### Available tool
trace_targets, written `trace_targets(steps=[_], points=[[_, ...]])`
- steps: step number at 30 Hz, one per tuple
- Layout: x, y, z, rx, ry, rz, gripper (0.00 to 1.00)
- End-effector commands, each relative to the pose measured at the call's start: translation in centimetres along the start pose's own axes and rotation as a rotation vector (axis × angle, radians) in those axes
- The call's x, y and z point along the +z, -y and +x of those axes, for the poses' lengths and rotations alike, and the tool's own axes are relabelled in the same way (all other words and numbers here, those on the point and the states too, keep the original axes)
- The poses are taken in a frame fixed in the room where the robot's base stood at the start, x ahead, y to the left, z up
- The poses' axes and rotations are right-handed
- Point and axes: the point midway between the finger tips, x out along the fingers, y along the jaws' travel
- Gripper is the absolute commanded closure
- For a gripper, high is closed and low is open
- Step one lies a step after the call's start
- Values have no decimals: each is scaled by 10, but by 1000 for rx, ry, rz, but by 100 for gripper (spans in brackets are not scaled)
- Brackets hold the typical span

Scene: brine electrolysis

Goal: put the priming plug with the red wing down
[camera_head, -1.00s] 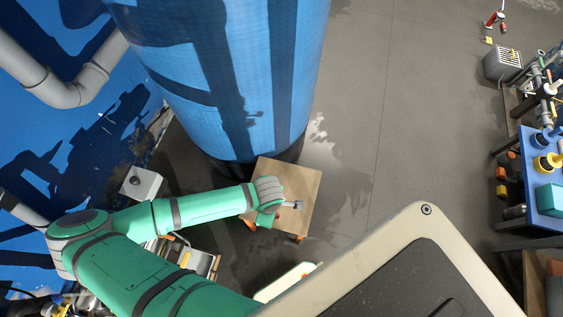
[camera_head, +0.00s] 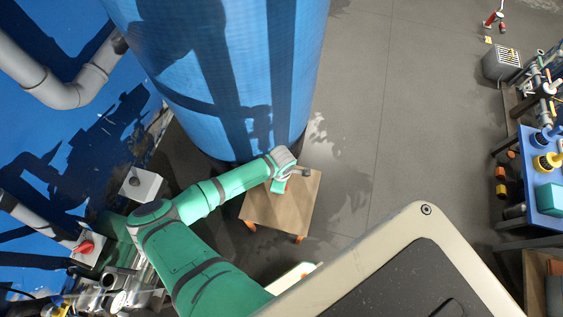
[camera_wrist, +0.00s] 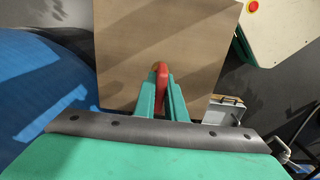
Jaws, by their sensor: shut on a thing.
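My gripper (camera_wrist: 163,97) is shut on the priming plug, whose red wing (camera_wrist: 162,80) stands up between the two green fingers in the wrist view. The plug's lower part is mostly hidden by the fingers. In the head view my gripper (camera_head: 284,184) is over the far part of a small wooden-topped stand (camera_head: 285,213), with a speck of red at the fingers. The bare stand top also shows in the wrist view (camera_wrist: 205,45). I cannot tell whether the plug touches it.
A big blue tank (camera_head: 225,75) rises right behind the stand. A white box (camera_head: 141,185) and a box with a red knob (camera_head: 84,247) are at left. A blue bench (camera_head: 540,200) with fittings is at the far right. Open grey floor lies between stand and bench.

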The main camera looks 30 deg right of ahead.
Motion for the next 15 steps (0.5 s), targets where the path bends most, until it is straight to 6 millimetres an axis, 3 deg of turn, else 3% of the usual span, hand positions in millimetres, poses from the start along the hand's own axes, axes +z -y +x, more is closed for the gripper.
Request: trace_targets(steps=[6,15], points=[[0,-1,28,-2,1,-3,100],[0,-2,32,0,0,-1,100]])
